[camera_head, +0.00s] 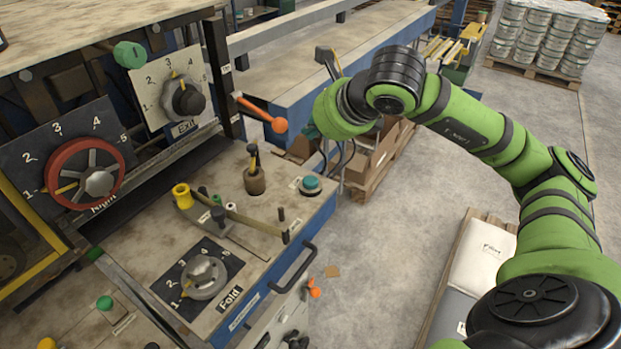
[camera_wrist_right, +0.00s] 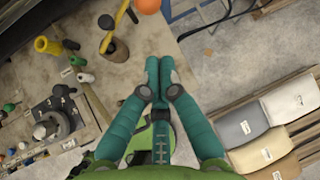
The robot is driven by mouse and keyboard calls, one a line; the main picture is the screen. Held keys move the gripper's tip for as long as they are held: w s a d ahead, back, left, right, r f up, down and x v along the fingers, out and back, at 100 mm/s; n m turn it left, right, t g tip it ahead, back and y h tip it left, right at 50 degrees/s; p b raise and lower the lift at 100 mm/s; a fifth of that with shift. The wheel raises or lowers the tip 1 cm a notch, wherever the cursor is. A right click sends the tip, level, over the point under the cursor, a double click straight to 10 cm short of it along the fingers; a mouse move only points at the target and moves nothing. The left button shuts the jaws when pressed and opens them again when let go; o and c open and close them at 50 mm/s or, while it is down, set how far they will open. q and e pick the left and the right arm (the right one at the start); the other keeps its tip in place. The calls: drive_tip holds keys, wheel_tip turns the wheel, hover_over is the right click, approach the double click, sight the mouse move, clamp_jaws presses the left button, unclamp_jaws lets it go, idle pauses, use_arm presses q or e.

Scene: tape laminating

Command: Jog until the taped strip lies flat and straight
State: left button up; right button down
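The taped strip cannot be made out in either view. A teal push button (camera_head: 311,184) sits at the right end of the machine's top panel, beside a small label too small to read. My right gripper (camera_wrist_right: 159,68) has its teal fingertips together with nothing visible between them. In the wrist view it hangs over the panel's right edge. In the head view the gripper is mostly hidden behind my green right wrist, up and right of the button. My left gripper is not in view.
A red handwheel (camera_head: 84,169), an Exit dial (camera_head: 183,101) and a Fold dial (camera_head: 203,275) have numbered plates. An orange-ball lever (camera_head: 279,125) and a short lever (camera_head: 255,178) stand near the button. A pallet with cardboard (camera_head: 380,150) is beyond. Floor between is open.

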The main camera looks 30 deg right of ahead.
sight(313, 182)
wheel_tip(313, 182, down, 8)
drive_tip(key=b, duration=0.5)
drive_tip(key=shift+b, duration=0.35)
drive_tip(key=shift+f+b, duration=0.35)
drive_tip(key=shift+b, duration=0.1)
idle(0.6)
drive_tip(key=shift+f+b, duration=0.4)
drive_tip(key=shift+b, duration=0.3)
